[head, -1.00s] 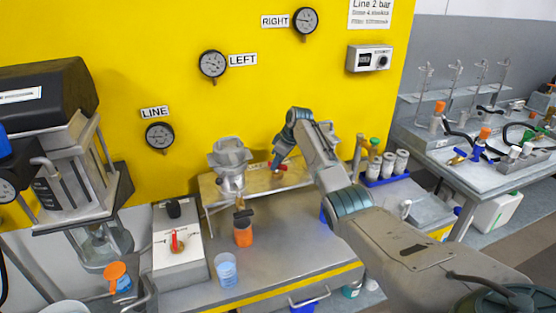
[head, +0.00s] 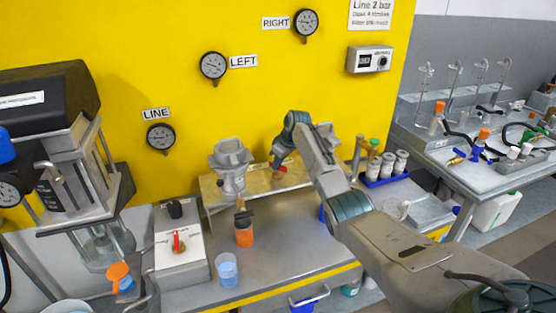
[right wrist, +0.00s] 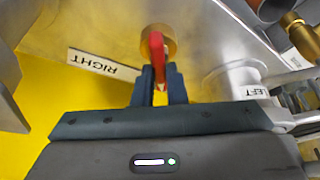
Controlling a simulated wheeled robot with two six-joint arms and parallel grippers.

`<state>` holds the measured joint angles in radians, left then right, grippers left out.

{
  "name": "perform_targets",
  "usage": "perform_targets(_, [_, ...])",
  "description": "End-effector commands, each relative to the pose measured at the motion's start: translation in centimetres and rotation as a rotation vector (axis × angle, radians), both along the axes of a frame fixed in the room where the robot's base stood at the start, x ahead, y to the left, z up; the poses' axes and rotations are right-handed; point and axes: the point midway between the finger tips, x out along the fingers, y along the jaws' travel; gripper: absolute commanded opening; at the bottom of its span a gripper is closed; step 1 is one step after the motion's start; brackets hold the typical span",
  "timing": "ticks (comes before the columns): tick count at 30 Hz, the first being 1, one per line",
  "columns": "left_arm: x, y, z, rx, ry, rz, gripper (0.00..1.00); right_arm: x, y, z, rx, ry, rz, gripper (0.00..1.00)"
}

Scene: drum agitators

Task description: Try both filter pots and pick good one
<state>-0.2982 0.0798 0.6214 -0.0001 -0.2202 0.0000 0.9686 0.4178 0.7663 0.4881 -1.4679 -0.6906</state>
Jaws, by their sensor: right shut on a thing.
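A grey-white filter pot (head: 231,168) stands on the left of the metal shelf (head: 262,182). A pale shape behind my right arm may be the other pot, mostly hidden. My right gripper (head: 279,160) is shut on a small red valve handle (head: 280,170) at the shelf. Dial gauges marked LEFT (head: 213,65), RIGHT (head: 305,22) and LINE (head: 160,137) hang on the yellow wall. My left gripper is out of view.
An orange container (head: 244,236) stands below the left pot, with a cup of blue liquid (head: 227,271) in front. A control box (head: 181,258) with a red lever is left of them. A blue rack (head: 384,178) of bottles stands right of my arm.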

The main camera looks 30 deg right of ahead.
Motion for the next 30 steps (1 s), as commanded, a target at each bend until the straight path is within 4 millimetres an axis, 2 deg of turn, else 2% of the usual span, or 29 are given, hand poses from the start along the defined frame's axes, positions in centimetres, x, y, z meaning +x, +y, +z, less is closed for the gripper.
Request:
perform_targets(1, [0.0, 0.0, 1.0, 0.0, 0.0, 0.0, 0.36, -0.1, 0.0, 0.5, -0.001, 0.001, -0.034, 0.0])
perform_targets(3, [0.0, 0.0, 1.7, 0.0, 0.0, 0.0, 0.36, 0.0, 0.0, 0.5, -0.002, 0.0, -0.093, 0.0])
perform_targets(15, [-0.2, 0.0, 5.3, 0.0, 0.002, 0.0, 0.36, 0.0, 0.1, 0.5, -0.002, -0.001, -0.471, 0.0])
perform_targets(24, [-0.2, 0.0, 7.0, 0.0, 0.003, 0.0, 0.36, 0.0, 0.1, 0.3, -0.001, -0.001, -0.756, 0.0])
perform_targets(30, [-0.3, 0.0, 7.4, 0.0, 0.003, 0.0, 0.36, 0.1, 0.1, 0.2, -0.001, -0.001, -0.946, 0.0])
